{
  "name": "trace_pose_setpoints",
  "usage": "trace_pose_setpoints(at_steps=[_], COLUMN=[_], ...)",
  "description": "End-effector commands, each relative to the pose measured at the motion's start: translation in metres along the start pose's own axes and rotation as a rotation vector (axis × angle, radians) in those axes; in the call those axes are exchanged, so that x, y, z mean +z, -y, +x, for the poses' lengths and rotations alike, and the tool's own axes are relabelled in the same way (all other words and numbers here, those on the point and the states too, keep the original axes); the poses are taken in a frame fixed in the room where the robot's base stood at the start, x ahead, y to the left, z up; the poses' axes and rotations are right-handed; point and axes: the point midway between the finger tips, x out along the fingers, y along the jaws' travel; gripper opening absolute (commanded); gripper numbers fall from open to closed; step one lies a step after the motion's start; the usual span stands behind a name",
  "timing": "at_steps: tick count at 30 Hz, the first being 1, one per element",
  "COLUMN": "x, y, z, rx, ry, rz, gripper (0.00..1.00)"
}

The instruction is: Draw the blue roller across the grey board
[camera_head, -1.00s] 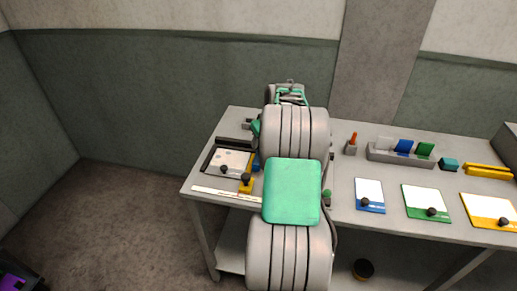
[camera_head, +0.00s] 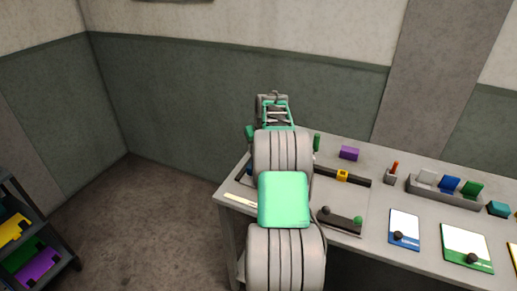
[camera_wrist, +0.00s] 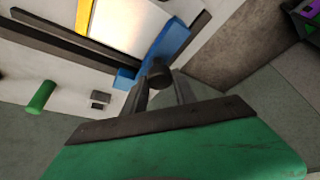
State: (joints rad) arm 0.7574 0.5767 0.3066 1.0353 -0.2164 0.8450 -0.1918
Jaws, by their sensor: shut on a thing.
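In the wrist view my gripper (camera_wrist: 162,92) is shut on a dark round knob (camera_wrist: 158,72). The knob sits at a blue bar, which I take for the blue roller (camera_wrist: 166,45). The bar lies along the edge of a light panel (camera_wrist: 115,28). In the head view my arm covers my gripper and the roller. To its right, a flat grey area, probably the grey board (camera_head: 345,197), lies between two dark bars. Whether it is the same panel as in the wrist view, I cannot tell.
A yellow block (camera_head: 342,176) sits at the rear dark bar, with a purple block (camera_head: 348,153) behind. A blue-edged plate (camera_head: 404,228) and a green-edged plate (camera_head: 466,248) lie right. A grey rack (camera_head: 444,190) stands behind them. A shelf (camera_head: 30,240) stands at the left.

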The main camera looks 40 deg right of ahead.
Motion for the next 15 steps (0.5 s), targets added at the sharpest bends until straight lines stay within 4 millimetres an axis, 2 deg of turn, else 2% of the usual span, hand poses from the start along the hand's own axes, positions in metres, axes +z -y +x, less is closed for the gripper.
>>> trace_pose_setpoints(at_steps=[3,4,11,15], x=[-0.0011,-0.0011,-0.0006,-0.0004], y=[0.0,0.0,0.0003,0.0004], z=[-0.0005,-0.0005,-0.0003,-0.0002], rx=[0.001,0.001,0.0,0.0], ry=[-0.003,-0.003,-0.002,-0.001], rz=[0.0,0.0,-0.001,-0.001], gripper=[0.0,0.35,0.53,0.54])
